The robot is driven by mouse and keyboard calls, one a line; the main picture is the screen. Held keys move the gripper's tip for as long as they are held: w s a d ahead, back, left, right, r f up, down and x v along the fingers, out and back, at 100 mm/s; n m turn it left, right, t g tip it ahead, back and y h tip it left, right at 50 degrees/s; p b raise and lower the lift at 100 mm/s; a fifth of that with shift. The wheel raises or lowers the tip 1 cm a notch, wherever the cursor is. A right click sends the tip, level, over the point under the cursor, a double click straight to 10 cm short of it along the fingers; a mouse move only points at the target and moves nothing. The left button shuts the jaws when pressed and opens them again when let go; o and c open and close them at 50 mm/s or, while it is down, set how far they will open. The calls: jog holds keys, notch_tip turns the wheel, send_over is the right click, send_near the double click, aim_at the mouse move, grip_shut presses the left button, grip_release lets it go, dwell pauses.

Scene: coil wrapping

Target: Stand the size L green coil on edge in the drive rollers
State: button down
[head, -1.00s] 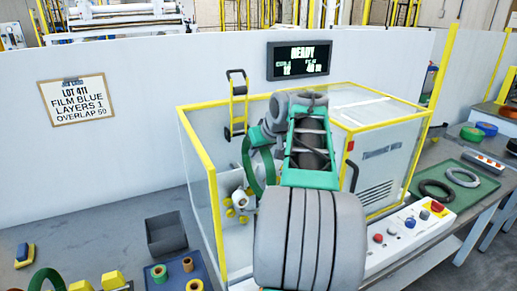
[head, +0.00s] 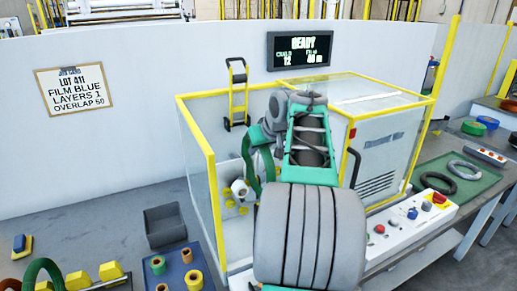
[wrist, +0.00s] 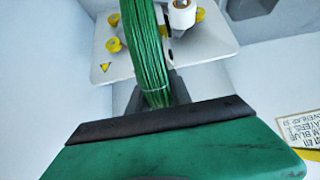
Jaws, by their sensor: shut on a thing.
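The green coil (head: 251,160) is held upright on edge inside the machine's glazed enclosure, partly hidden by my arm in the head view. The wrist view shows the coil (wrist: 148,50) close up, its lower part between the dark fingers of my gripper (wrist: 160,92). The gripper is shut on it. The yellow rollers (head: 243,210) sit on a pale plate beyond and below the coil. In the wrist view, yellow rollers (wrist: 114,45) show to the left of the coil, apart from it in the picture. Whether the coil touches any roller cannot be told.
A white film roll (wrist: 182,14) is close to the coil's right in the wrist view. Yellow-framed glass (head: 213,210) bounds the enclosure. A control panel (head: 412,222) stands at the right. A grey bin (head: 165,226) and another green coil (head: 42,268) are at lower left.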

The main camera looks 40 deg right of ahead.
aim_at(266, 149)
jog(key=shift+f+b, duration=0.25)
jog(key=shift+b, duration=0.05)
jog(key=c, duration=1.3)
grip_release()
jog(key=shift+o, duration=1.1)
jog(key=shift+f, duration=0.1)
jog(key=v, duration=0.7)
jog(key=shift+s, duration=0.15)
jog(key=shift+s+a+r, duration=0.15)
jog(key=shift+r, duration=0.15)
jog(key=shift+a, duration=0.1)
